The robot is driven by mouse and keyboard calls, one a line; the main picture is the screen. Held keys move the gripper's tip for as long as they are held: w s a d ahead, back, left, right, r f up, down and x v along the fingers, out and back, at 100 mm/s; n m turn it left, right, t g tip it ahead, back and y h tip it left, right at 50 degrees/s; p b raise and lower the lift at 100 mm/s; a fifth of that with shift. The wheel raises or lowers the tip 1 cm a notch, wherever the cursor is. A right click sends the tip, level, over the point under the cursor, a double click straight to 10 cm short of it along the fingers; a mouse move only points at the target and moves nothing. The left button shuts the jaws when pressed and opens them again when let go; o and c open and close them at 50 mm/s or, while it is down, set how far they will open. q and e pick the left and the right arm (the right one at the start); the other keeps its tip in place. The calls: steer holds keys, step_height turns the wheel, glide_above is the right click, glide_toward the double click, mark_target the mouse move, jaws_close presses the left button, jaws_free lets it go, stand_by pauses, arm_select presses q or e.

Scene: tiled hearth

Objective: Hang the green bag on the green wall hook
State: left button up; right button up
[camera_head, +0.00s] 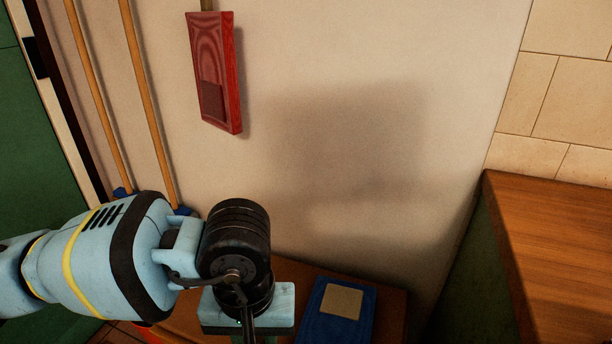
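I do not see a clear green bag or a green wall hook in the head view. My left arm comes in from the left, and its wrist bends down over a brown bench. My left gripper (248,316) points downward at the bottom edge of the picture. Its fingers are hidden or cut off, so I cannot tell whether they are open or hold anything. My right gripper is out of view.
A flat red item (212,75) hangs on the pale wall, upper left of centre. A blue item with a tan patch (340,302) lies on the brown bench (391,310). Two wooden poles (150,95) stand left. A wooden counter (560,240) is at right.

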arm_select(q)
steer(key=a, duration=1.4)
steer(key=shift+a, duration=0.25)
steer(key=shift+w+a, duration=0.1)
